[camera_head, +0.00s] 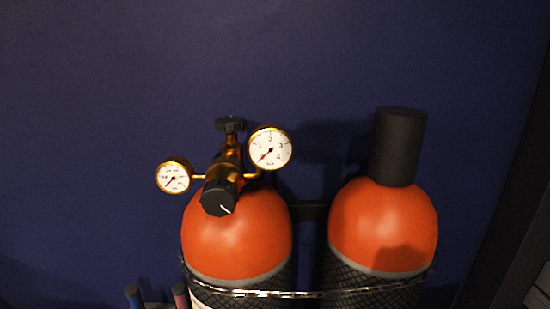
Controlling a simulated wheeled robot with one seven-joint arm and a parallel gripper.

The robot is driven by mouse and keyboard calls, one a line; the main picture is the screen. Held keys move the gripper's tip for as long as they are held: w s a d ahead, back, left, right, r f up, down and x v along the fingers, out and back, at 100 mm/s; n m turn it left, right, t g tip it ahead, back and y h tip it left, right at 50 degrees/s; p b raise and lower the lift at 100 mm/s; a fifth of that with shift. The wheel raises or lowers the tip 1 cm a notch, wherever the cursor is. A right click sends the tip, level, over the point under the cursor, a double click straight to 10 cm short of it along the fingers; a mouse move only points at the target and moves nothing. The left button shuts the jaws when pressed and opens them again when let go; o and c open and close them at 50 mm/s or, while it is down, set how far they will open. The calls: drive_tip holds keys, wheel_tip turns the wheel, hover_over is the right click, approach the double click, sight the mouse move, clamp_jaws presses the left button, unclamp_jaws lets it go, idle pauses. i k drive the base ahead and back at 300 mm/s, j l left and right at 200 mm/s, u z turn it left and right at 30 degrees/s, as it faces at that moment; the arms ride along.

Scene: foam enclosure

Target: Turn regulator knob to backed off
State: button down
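The regulator knob (217,198) is black with a white pointer line, at the front of the brass regulator (229,160) on the left cylinder. Its white line points toward the lower right in the picture. Two round white gauges flank the regulator: a smaller left gauge (173,176) and a larger right gauge (270,148). The needles of both gauges point to the lower left. A black valve handwheel (230,125) stands behind the regulator. My gripper is not in view.
The left cylinder (238,240) and the right cylinder (383,230) have orange tops, and the right one wears a black cap (398,147). A chain (300,294) runs across both. A dark blue wall (100,80) stands behind. Space in front of the knob looks clear.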

sight(219, 197)
drive_tip(key=k+j+u, duration=0.1)
drive_tip(key=j+u, duration=0.2)
drive_tip(key=k+j+u, duration=0.1)
drive_tip(key=j+u, duration=0.4)
drive_tip(key=j, duration=0.5)
drive_tip(key=i+j+u, duration=0.1)
drive_tip(key=j+u, duration=0.2)
drive_tip(key=j, duration=0.45)
